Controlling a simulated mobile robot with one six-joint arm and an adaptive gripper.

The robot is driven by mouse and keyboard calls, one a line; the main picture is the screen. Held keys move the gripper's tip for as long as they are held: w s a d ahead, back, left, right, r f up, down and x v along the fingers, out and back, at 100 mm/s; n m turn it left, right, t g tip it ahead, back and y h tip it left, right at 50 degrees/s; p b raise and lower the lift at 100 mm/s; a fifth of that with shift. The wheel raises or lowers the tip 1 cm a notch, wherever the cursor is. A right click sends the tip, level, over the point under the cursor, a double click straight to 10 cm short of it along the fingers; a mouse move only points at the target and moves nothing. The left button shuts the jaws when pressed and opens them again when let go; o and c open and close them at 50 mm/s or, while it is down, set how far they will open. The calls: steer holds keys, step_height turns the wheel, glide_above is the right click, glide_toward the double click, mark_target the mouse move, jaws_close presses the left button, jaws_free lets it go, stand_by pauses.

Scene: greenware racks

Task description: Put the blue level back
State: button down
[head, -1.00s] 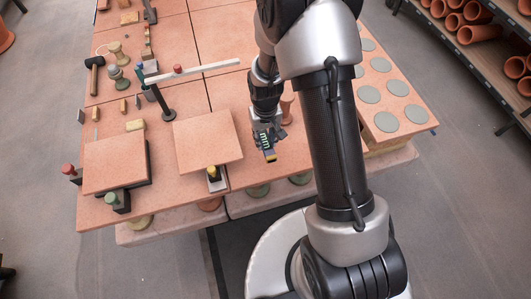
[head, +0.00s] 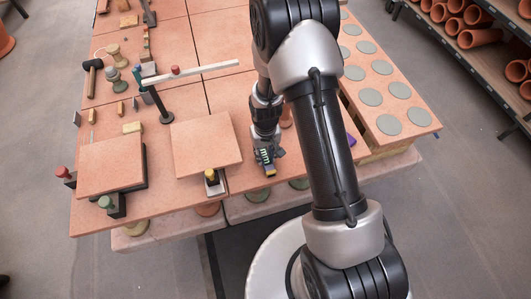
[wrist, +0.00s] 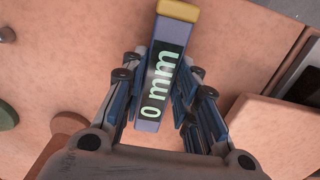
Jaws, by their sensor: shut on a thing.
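My gripper (head: 266,156) is shut on a small bar-shaped level. In the wrist view the level (wrist: 164,70) has a blue-grey body, a dark display reading "0 mm" and a yellow end pointing away from the palm. The fingers (wrist: 168,95) lie along both its sides. In the head view the level (head: 265,157) is over the front part of the terracotta table, right of a square slab (head: 206,145). Whether it touches the table cannot be told.
A slab on a dark block (head: 110,166) stands at the left front. A pale beam (head: 195,72) rests on a black stand (head: 160,105) behind. A board of grey discs (head: 390,123) lies right of my arm. A purple thing (head: 352,141) shows partly behind my arm.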

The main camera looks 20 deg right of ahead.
steer(key=c, duration=1.2)
jaws_free()
steer(key=shift+f, duration=0.1)
steer(key=shift+c, duration=0.2)
step_height(320, 180, up, 12)
steer(key=p, duration=0.5)
step_height(320, 180, up, 8)
glide_above(265, 155)
steer(key=s+r+t, duration=0.2)
steer(key=s+r, duration=0.4)
steer(key=r, duration=0.6)
steer(key=s+r+t, duration=0.2)
steer(key=s+r, duration=0.8)
steer(key=s, duration=0.5)
steer(key=shift+r+t, duration=0.25)
steer(key=shift+t, duration=0.05)
steer(key=shift+d, duration=0.1)
